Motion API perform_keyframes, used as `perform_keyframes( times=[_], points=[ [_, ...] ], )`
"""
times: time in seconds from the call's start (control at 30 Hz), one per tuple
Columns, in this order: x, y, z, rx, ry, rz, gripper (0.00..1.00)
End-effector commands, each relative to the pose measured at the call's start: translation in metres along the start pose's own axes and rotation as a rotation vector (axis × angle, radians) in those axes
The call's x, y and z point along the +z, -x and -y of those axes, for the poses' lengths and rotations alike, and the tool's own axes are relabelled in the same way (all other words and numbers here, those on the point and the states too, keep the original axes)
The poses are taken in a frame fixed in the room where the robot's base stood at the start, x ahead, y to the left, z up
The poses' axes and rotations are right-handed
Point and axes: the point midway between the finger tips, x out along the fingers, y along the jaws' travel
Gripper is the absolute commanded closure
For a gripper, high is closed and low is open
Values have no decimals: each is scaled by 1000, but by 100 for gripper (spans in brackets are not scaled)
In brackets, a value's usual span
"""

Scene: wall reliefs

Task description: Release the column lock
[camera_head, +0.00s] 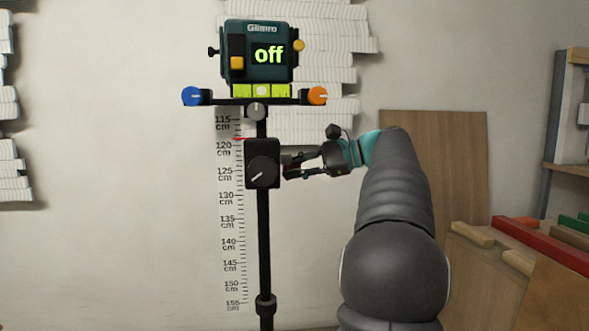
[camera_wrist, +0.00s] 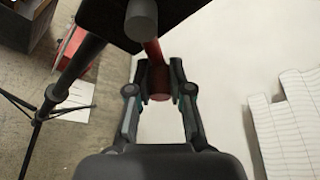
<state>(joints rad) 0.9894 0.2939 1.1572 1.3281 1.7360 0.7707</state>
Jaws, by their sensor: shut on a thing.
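A black column (camera_head: 264,235) stands upright in the head view. A black block with a round dial (camera_head: 262,170) sits on it near the 120–125 cm marks. My gripper (camera_head: 289,166) is at the block's right side. In the wrist view, a dark red cylindrical handle (camera_wrist: 155,70) sticks out beneath the black block (camera_wrist: 125,12) and lies between my fingertips (camera_wrist: 158,88). My gripper is shut on this red handle. I cannot make out the handle in the head view. A grey cylinder (camera_wrist: 141,18) shows at the top of the wrist view.
A green device reading "off" (camera_head: 268,54) tops the column, above a crossbar with a blue knob (camera_head: 193,96) and an orange knob (camera_head: 317,95). A height scale (camera_head: 229,215) is on the wall behind. Wooden boards (camera_head: 445,165) stand at right. Tripod legs (camera_wrist: 40,112) show below.

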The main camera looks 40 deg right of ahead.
Motion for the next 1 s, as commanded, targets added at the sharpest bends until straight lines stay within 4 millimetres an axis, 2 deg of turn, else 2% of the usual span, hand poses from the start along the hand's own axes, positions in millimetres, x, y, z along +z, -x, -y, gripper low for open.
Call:
perform_keyframes(
  times=[0.23,0.7,1.0],
  points=[
    [2,1,6,-42,96,0,100],
    [8,4,20,-165,394,-1,100],
    [11,5,24,-204,490,-1,100]
  ],
)
